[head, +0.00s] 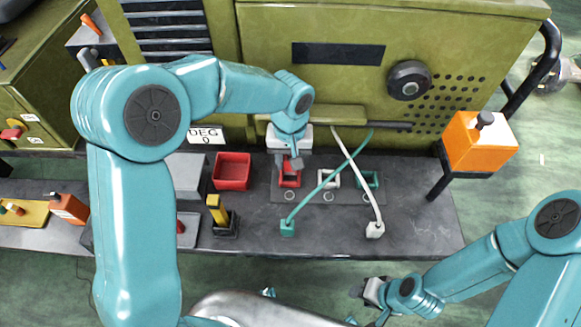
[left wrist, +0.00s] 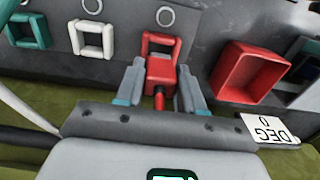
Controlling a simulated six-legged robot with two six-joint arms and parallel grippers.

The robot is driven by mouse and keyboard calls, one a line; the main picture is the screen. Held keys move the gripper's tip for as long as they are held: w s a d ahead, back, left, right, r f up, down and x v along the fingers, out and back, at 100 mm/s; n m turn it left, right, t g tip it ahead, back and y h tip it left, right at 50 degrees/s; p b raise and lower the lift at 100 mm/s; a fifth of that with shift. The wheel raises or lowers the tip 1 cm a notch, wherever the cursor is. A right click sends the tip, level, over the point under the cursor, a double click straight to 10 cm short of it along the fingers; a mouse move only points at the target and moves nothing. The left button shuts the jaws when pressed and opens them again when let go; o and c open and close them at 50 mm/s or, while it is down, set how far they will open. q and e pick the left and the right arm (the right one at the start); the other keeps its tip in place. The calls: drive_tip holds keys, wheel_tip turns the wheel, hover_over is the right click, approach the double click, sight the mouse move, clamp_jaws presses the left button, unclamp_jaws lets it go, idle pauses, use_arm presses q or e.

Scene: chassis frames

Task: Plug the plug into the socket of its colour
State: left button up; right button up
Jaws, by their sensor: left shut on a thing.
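My left gripper (head: 290,165) is shut on a red plug (left wrist: 160,72), which shows between its two fingers in the left wrist view. The red socket (left wrist: 176,42), an open square frame, lies just past the plug's front end; it also shows in the head view (head: 291,184). The plug lines up roughly with it; I cannot tell whether it has entered. The white socket (head: 329,179) and green socket (head: 368,180) stand to the right in the head view. My right gripper (head: 371,291) is off the bench's front edge, small and partly seen.
A green plug (head: 287,229) and a white plug (head: 375,230) lie on the bench front with cables crossing above the sockets. A red bin (head: 232,171), a yellow-handled switch (head: 217,211) and an orange box (head: 478,143) stand around. The olive cabinet (head: 330,75) rises behind.

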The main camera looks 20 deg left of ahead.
sight(290, 169)
use_arm(q)
wheel_tip(290, 169, down, 4)
drive_tip(key=shift+w, duration=0.1)
drive_tip(key=shift+f, duration=0.1)
drive_tip(key=o, duration=0.6)
drive_tip(key=shift+f, duration=0.1)
drive_tip(key=o, duration=0.4)
